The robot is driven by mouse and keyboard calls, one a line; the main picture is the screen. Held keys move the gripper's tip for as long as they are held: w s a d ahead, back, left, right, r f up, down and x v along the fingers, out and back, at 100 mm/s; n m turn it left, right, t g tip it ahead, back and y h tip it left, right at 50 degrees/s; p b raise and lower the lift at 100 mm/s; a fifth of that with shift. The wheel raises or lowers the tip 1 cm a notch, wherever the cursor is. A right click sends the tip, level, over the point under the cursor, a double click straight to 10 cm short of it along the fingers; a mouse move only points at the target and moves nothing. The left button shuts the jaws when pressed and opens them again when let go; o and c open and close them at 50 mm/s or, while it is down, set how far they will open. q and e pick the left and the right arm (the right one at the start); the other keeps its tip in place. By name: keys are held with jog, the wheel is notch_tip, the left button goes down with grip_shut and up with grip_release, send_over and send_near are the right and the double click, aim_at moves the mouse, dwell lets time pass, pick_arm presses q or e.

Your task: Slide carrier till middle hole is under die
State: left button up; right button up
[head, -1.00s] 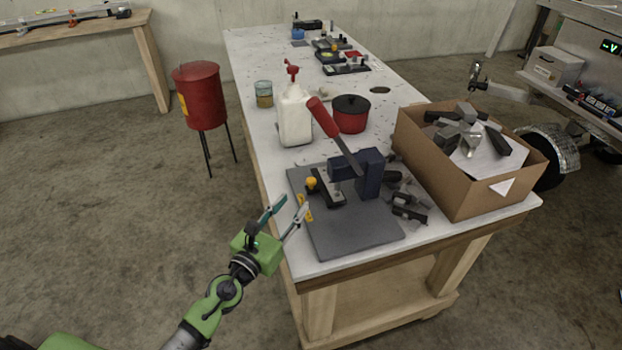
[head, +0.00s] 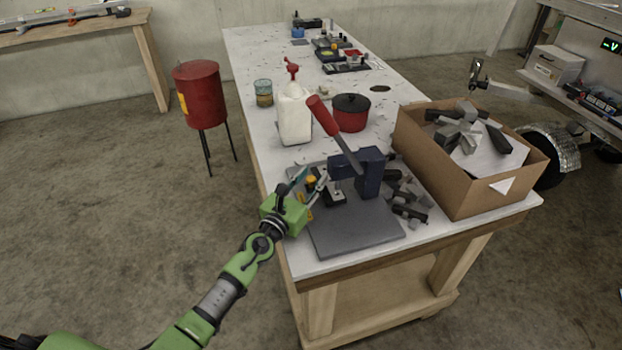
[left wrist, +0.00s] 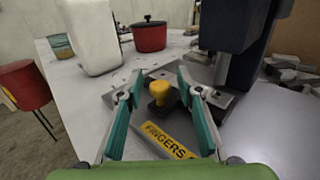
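The hand press has a dark blue frame (head: 370,172) and a red lever (head: 322,116), and stands on a grey base plate (head: 352,232). The carrier (head: 334,197) is a dark slide low in front of the press, with a yellow knob (head: 311,181) at its near-left end. My left gripper (head: 313,177) is open at the knob. In the left wrist view, the knob (left wrist: 160,92) sits between the teal fingers of the gripper (left wrist: 160,76), with gaps on both sides. The die and the carrier's holes cannot be made out. My right gripper is out of view.
A white bottle (head: 294,118) and a red pot (head: 351,114) stand behind the press. Dark metal parts (head: 408,212) lie to its right, beside a cardboard box (head: 462,185). A yellow "FINGERS" label (left wrist: 170,141) is below the knob.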

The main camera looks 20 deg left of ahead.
pick_arm(q)
grip_shut()
jog(key=s+d, duration=0.1)
jog(key=s+d+p, duration=0.1)
jog(key=s, duration=0.1)
jog(key=s+p, duration=0.1)
jog(key=shift+s+d, duration=0.15)
jog(key=shift+d, duration=0.25)
jog(key=shift+o, duration=0.3)
grip_release()
